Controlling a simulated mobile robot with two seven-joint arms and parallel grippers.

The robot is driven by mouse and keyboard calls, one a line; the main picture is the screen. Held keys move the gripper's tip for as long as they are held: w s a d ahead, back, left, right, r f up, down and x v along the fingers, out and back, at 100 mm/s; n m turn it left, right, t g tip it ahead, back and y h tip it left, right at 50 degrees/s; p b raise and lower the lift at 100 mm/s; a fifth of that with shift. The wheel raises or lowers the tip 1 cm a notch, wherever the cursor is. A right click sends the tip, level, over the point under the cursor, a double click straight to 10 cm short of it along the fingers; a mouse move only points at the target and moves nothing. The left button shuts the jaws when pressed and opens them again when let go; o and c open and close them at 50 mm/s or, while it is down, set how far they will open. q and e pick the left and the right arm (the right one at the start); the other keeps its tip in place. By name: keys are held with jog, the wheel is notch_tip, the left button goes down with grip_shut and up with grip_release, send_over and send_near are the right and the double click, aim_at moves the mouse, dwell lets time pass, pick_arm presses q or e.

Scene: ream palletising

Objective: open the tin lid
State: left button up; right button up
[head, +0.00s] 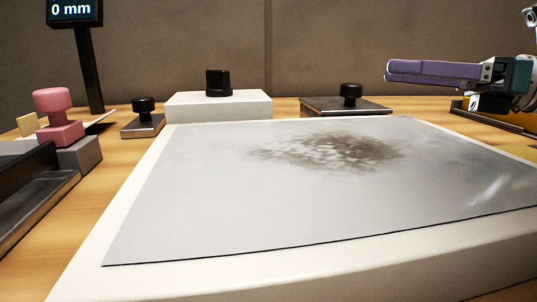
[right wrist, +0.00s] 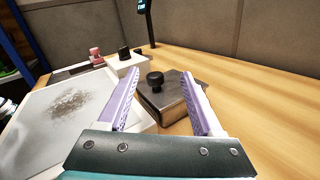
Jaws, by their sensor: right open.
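The tin (right wrist: 160,98) is a low metal box with a dark flat lid (right wrist: 178,84) and a round black knob (right wrist: 155,78) on top. The lid looks closed. In the head view the dark lid (head: 322,105) and its knob (head: 350,90) show behind the grey sheet. My right gripper (right wrist: 159,74) is open and empty, its two purple fingers to either side of the tin in the right wrist view. In the head view my right gripper (head: 388,72) is raised to the right of the knob, apart from it. My left gripper is in neither view.
A large white slab (head: 270,280) with a stained grey sheet (head: 230,215) fills the front. A white box (head: 190,107) with a black knob, a small knobbed block (head: 143,126) and a pink stamp (head: 55,105) stand left. A display (head: 72,10) reads 0 mm. Wood right of the tin (right wrist: 255,105) is clear.

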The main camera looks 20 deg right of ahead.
aim_at(367, 107)
jog(key=n, duration=0.1)
jog(key=s+d+f+n+b, duration=0.1)
jog(key=f+g+b, duration=0.1)
jog(key=shift+s+d+f+n+y, duration=0.2)
jog(key=shift+s+d+n+y, duration=0.05)
jog(key=shift+n+y, duration=0.15)
jog(key=shift+s+d+n+b, duration=0.1)
jog(key=shift+s+n+b, duration=0.1)
jog(key=shift+n+b, duration=0.25)
jog(key=shift+w+a+r, duration=0.2)
jog(key=shift+a+r, duration=0.05)
jog(key=shift+a, duration=0.1)
jog(key=p+x, duration=0.1)
jog(key=x, duration=0.5)
jog(key=shift+w+a, duration=0.15)
jog(key=shift+a, duration=0.15)
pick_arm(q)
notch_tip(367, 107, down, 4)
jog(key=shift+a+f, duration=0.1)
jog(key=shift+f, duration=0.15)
pick_arm(e)
jog(key=shift+c, duration=0.3)
grip_shut()
